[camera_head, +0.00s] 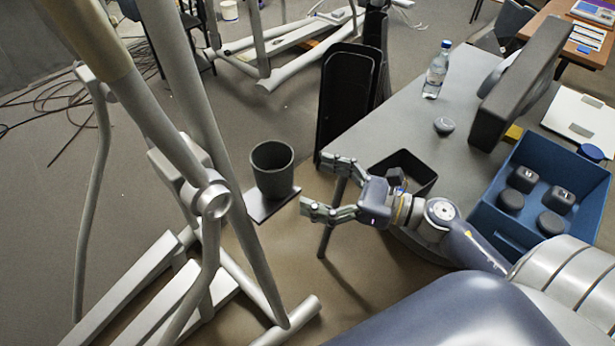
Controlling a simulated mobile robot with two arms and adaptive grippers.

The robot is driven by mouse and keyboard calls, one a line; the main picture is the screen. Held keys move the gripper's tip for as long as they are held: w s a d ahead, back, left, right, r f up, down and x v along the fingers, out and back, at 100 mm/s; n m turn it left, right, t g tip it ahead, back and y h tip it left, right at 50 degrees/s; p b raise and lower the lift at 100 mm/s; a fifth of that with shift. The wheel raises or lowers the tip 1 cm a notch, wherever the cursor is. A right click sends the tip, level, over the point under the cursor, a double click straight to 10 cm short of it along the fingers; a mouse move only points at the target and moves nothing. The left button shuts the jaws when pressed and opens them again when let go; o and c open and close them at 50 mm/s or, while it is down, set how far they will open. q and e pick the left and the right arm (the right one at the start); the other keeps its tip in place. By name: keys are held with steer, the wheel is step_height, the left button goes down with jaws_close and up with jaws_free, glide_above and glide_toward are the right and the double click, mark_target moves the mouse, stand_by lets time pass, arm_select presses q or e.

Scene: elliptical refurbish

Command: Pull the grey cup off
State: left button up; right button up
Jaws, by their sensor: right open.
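The grey cup (272,168) is a dark, open-topped cup. The fingers look empty and apart from the cup. My left gripper is not in view.
The machine's pale bars stand close left of the cup. Cables (75,100) lie on the floor at left.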

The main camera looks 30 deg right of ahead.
mark_target(291, 174)
steer(key=x, duration=0.1)
steer(key=p+x, duration=0.1)
steer(key=x, duration=0.2)
steer(key=shift+w+r+p, duration=0.1)
steer(key=shift+r+p, duration=0.2)
steer(key=p+x, duration=0.1)
steer(key=x, duration=0.2)
steer(key=shift+x, duration=1.15)
steer(key=shift+w+a+f, duration=0.15)
steer(key=shift+a+f, duration=0.05)
steer(key=shift+f, duration=0.05)
steer(key=c, duration=1.2)
steer(key=o, duration=0.5)
steer(key=c, duration=1.1)
arm_select(q)
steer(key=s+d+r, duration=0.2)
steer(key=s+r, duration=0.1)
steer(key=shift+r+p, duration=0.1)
steer(key=shift+p, duration=0.2)
arm_select(e)
steer(key=shift+o, duration=0.2)
steer(key=shift+r, duration=0.1)
